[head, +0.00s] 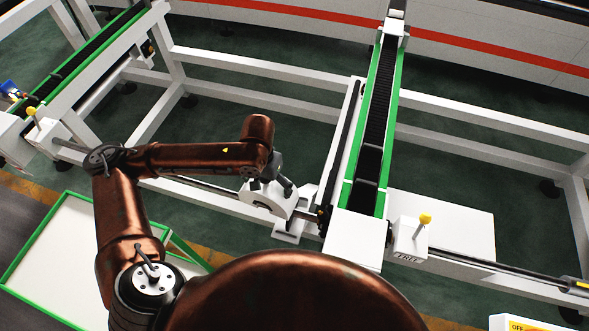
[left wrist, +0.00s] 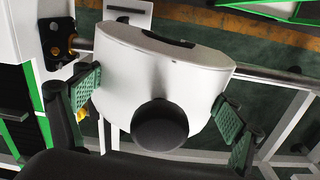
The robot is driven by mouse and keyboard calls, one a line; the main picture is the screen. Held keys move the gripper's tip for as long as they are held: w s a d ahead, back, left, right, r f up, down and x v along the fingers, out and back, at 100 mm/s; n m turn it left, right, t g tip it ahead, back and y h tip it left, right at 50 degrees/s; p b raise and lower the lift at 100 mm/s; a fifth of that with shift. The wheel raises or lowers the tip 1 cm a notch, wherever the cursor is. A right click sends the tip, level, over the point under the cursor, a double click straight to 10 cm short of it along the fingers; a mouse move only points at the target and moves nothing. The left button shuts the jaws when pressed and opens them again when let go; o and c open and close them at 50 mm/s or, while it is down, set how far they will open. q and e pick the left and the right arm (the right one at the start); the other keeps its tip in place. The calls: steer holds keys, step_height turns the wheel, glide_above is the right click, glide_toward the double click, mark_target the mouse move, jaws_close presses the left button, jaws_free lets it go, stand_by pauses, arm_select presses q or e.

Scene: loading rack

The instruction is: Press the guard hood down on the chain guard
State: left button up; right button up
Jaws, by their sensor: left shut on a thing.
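The guard hood, a white rounded shell (head: 262,199) with a dark slot in its top, is at the rail left of the middle conveyor. It fills the middle of the left wrist view (left wrist: 165,65), with a round black knob on its near face. My left gripper (head: 283,187) is shut on the hood, its green-padded fingers (left wrist: 160,112) at either side of it. A metal rod passes behind the hood. The hood hides what lies under it, so I cannot tell whether it is seated on the chain guard. My right gripper is not in view.
The middle conveyor (head: 375,125) with green edges stands just right of the hood. A white block with a yellow knob (head: 424,219) is farther right. A second conveyor (head: 85,55) is at upper left. A green-edged white tray (head: 50,270) lies at lower left.

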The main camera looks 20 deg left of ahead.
arm_select(q)
steer(key=d+r+m+p, duration=0.1)
steer(key=m+p, duration=0.1)
steer(key=p, duration=0.1)
steer(key=d+r+m+p, duration=0.1)
steer(key=m+p, duration=0.1)
steer(key=p, duration=0.1)
steer(key=w+d+r+m+p, duration=0.1)
steer(key=r+m+p, duration=0.1)
steer(key=p, duration=0.1)
steer(key=shift+r+m, duration=0.1)
steer(key=shift+m, duration=0.2)
steer(key=d+m+p, duration=0.1)
steer(key=m+p, duration=0.2)
steer(key=d+r+m+p, duration=0.1)
steer(key=d+m+p, duration=0.1)
steer(key=m+p, duration=0.1)
steer(key=d+m+p, duration=0.1)
steer(key=m+p, duration=0.3)
steer(key=p, duration=0.1)
steer(key=shift+s+d+r, duration=0.15)
steer(key=shift+s+d, duration=0.1)
steer(key=shift+d, duration=0.1)
